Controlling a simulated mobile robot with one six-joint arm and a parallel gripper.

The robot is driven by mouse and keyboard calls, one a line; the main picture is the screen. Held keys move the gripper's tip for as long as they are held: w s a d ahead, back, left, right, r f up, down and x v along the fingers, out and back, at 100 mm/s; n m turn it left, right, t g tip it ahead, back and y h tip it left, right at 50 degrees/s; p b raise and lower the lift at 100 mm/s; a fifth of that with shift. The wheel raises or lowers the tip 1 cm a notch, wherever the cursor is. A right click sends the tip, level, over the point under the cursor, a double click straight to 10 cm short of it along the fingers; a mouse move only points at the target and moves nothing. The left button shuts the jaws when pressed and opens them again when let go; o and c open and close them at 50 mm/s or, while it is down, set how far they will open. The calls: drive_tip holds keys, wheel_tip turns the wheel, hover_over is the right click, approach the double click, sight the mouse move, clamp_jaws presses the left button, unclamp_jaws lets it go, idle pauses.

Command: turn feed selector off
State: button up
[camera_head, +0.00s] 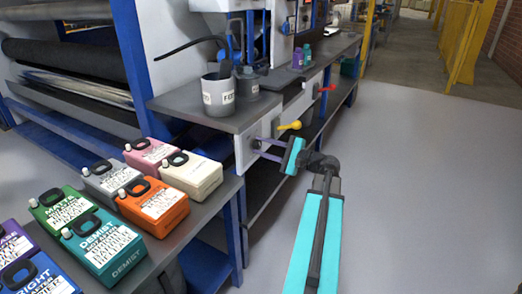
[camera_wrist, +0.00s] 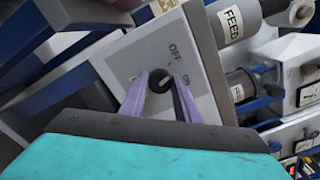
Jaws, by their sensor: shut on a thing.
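The feed selector is a small dark knob (camera_wrist: 162,84) on a light panel (camera_wrist: 130,62) in the wrist view. The word OFF is printed on the panel just beyond it. My gripper (camera_wrist: 160,85) has two purple fingers, one on each side of the knob, shut on it. The fingers hide part of the knob, and I cannot tell its exact setting. In the head view my gripper (camera_head: 262,143) reaches the front panel (camera_head: 243,150) below the bench top, left of a yellow lever (camera_head: 290,126).
A red lever (camera_head: 327,88) sticks out farther along the bench. A grey FEED container (camera_head: 218,97) stands on the bench top above the panel. Several labelled jugs, such as an orange one (camera_head: 152,206), cover the near table. The floor (camera_head: 420,190) to the right is clear.

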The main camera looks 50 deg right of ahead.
drive_tip(key=shift+s+a+f+n+b, duration=0.1)
drive_tip(key=shift+n+b, duration=0.15)
drive_tip(key=shift+n, duration=0.4)
drive_tip(key=shift+f+n+b, duration=0.1)
drive_tip(key=shift+n+b, duration=0.15)
drive_tip(key=shift+n, duration=0.4)
drive_tip(key=o, duration=0.9)
drive_tip(key=shift+o, duration=0.7)
drive_tip(key=shift+r, duration=0.1)
drive_tip(key=p+v, duration=0.2)
drive_tip(key=v, duration=1.2)
drive_tip(key=shift+p, duration=0.35)
